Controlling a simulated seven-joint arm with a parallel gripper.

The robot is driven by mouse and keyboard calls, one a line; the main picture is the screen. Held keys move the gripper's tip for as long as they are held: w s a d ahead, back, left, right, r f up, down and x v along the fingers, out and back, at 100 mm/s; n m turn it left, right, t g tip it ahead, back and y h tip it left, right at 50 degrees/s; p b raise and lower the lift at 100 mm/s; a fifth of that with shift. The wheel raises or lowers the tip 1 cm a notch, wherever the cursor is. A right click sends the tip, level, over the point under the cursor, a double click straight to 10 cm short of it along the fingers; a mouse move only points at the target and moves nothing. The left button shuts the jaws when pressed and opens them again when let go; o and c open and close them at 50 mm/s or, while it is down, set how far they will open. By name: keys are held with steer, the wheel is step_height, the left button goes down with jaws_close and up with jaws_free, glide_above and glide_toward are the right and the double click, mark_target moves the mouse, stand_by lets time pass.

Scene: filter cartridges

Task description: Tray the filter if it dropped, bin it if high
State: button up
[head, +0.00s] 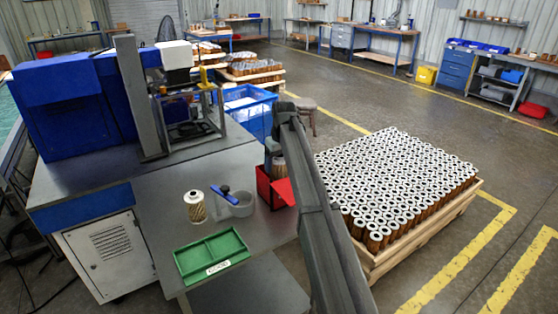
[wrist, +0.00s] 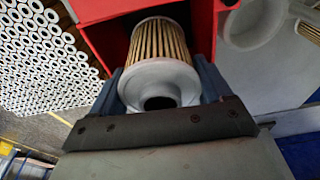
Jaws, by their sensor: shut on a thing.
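My gripper (head: 275,151) is shut on a filter cartridge (head: 279,168), which has a pleated tan body and white end cap. In the wrist view the cartridge (wrist: 163,75) sits between my two fingers, with its ringed white end towards the camera. The red bin (head: 283,192) is directly below or behind the cartridge; I cannot tell whether its far end is inside the opening. In the wrist view the red bin (wrist: 95,30) surrounds the cartridge's far end. The green tray (head: 212,256), with two compartments and a white label, is empty at the front of the bench.
Another filter cartridge (head: 195,207) stands upright on the bench. A grey ring-shaped gauge (head: 241,205) with a blue handle (head: 231,192) is between it and the red bin. A pallet (head: 410,240) of many cartridges stands to the right. A blue machine (head: 75,105) is at the back left.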

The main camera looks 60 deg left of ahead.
stand_by(0.3)
steer(key=o, duration=1.1)
steer(key=shift+r, duration=0.1)
steer(key=shift+r, duration=5.4)
